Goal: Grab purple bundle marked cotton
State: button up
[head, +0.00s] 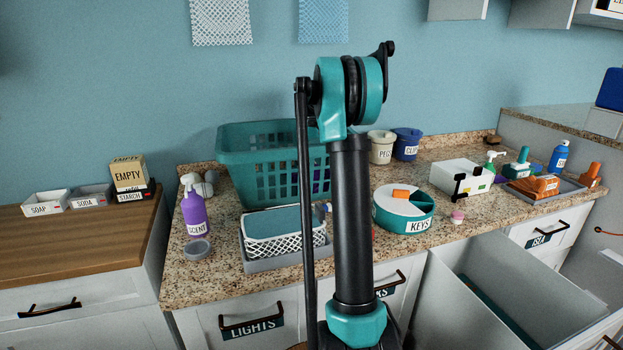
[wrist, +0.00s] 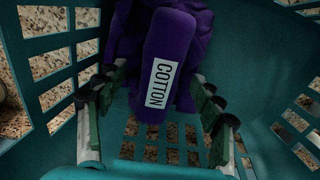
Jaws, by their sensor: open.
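The purple bundle (wrist: 168,45) lies inside the teal basket (wrist: 250,85) in the wrist view. Its white label reads COTTON and faces my camera. My gripper (wrist: 155,105) is open inside the basket, with one finger on each side of the bundle's near, rounded end. I cannot tell whether either finger touches it. In the head view the teal basket (head: 245,145) stands at the back left of the granite counter. My arm covers its right part and my gripper is hidden there. A little purple shows through the basket's slots.
The basket's slotted walls surround my gripper. A white woven bin (head: 283,240) stands in front of the basket, with a purple SCENT bottle (head: 194,212) to its left. A round KEYS tray (head: 405,225) and the PEGS tub (head: 381,153) stand right of my arm. An open drawer (head: 480,310) is front right.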

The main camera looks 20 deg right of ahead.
jog(key=shift+f, duration=0.45)
grip_shut()
